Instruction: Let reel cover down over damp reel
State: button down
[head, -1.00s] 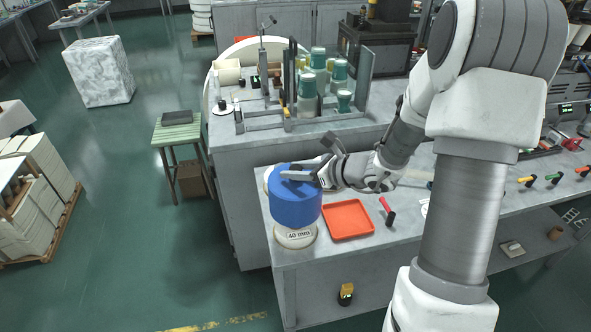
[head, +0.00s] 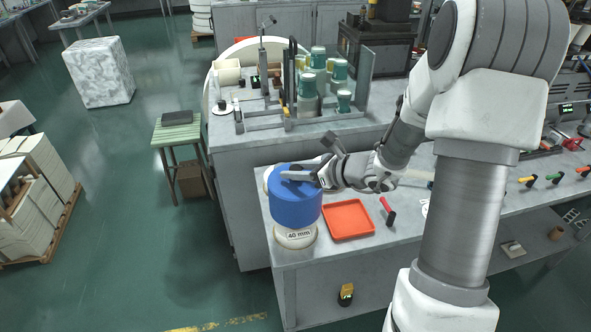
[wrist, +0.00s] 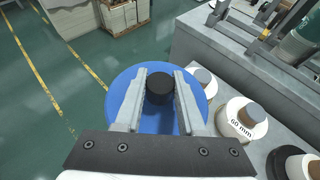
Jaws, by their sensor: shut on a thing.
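The reel cover (head: 296,211) is a blue cylinder with a flat top and a black knob (wrist: 159,88). In the head view it sits around the upper part of a white reel marked "40 mm" (head: 296,238), whose lower part shows below the cover's rim. My gripper (wrist: 158,90) is shut on the black knob, with one finger on each side of it. In the head view my gripper (head: 300,176) is at the cover's top. The cover looks upright. The upper part of the reel is hidden inside, and I cannot tell whether the cover rests on anything.
An orange tray (head: 348,220) lies just right of the cover, with a red-handled tool (head: 387,211) beyond it. In the wrist view a white reel marked "60 mm" (wrist: 242,119) stands close beside the cover. Bottles (head: 308,95) stand on the bench behind. The bench's left edge is near.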

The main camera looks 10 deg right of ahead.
jog(key=shift+f+b, duration=4.9)
jog(key=shift+f, duration=0.25)
dwell(0.5)
jog(key=shift+c, duration=2.1)
grip_release()
jog(key=o, duration=0.4)
jog(key=shift+r, duration=0.1)
jog(key=shift+r+p, duration=3.05)
jog(key=shift+r, duration=0.9)
